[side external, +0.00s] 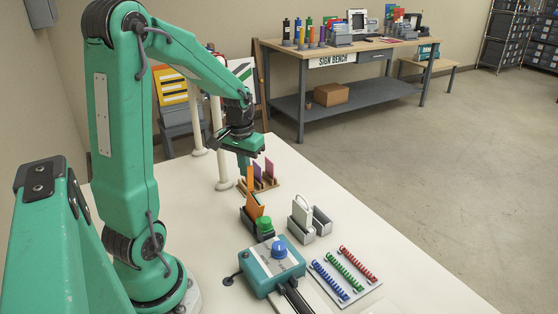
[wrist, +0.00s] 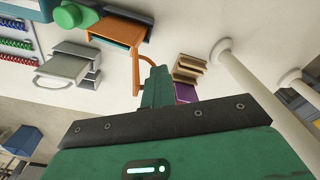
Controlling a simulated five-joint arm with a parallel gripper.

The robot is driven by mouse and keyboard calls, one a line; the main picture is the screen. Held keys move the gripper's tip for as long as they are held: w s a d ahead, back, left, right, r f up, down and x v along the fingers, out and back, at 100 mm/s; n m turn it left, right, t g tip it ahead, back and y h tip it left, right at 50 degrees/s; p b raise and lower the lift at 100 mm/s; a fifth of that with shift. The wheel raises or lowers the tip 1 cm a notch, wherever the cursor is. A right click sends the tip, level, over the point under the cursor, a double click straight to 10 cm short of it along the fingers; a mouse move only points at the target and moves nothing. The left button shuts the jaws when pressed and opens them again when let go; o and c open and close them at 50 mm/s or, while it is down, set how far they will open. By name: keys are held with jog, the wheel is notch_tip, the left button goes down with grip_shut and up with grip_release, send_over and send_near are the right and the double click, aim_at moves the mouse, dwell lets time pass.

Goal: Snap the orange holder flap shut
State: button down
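The orange flap (side external: 254,205) stands raised and tilted on a dark holder (side external: 247,222) on the white table. In the wrist view, the orange flap (wrist: 120,28) shows at the top, with a thin orange bar (wrist: 136,75) running down beside my finger. My gripper (side external: 243,172) points down just behind the flap in the side view. In the wrist view, my gripper (wrist: 148,62) shows as one narrow green block, fingers together, close to the orange bar. I cannot tell whether they touch. Nothing shows held between the fingers.
A grey holder with a raised white flap (side external: 303,212) stands right of the orange one. A green knob (side external: 264,224), a teal box with a blue knob (side external: 275,262), coloured coils (side external: 345,272), purple cards (side external: 269,172) and white posts (side external: 220,150) are nearby.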

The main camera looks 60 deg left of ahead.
jog(key=shift+s+d+f+g, duration=0.2)
jog(key=shift+s+d+f, duration=0.2)
jog(key=shift+d, duration=0.3)
jog(key=shift+s+d+f+g, duration=0.2)
jog(key=shift+s+d+f, duration=0.2)
jog(key=shift+d, duration=0.95)
jog(key=shift+r, duration=0.1)
notch_tip(320, 180, up, 7)
jog(key=a, duration=0.1)
jog(key=shift+w+a+r, duration=0.15)
jog(key=shift+w+a, duration=0.05)
jog(key=shift+a, duration=0.05)
jog(key=shift+d, duration=0.1)
jog(key=d+r, duration=0.2)
jog(key=d, duration=0.1)
jog(key=shift+d+r, duration=0.2)
jog(key=shift+r, duration=0.15)
